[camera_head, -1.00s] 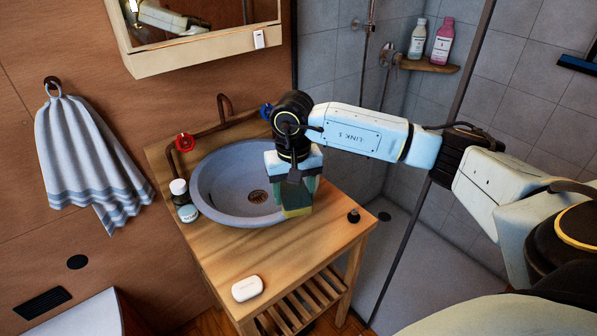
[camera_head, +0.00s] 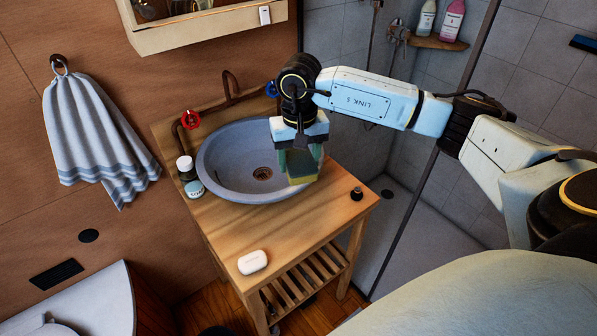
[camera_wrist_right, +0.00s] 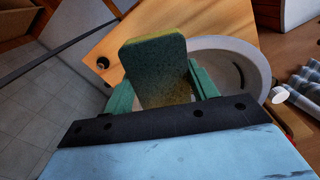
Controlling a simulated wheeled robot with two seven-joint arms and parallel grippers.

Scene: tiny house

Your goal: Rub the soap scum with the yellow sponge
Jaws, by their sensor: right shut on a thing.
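My right gripper (camera_head: 300,158) is shut on the yellow sponge (camera_head: 303,168), which has a green side. The sponge hangs at the right rim of the grey sink basin (camera_head: 222,172); whether it touches the rim I cannot tell. In the right wrist view the sponge (camera_wrist_right: 155,70) stands between the green fingers, its green face toward the camera, with the basin (camera_wrist_right: 255,60) beyond it. I cannot make out any soap scum for certain. My left gripper is not in view.
The basin sits on a wooden washstand (camera_head: 222,232). A white soap bar (camera_head: 253,262), a small dark stopper (camera_head: 357,193) and bottles (camera_head: 187,170) stand on it. A red tap handle (camera_head: 190,119) is behind. A glass shower edge is at the right. The washstand's front top is mostly clear.

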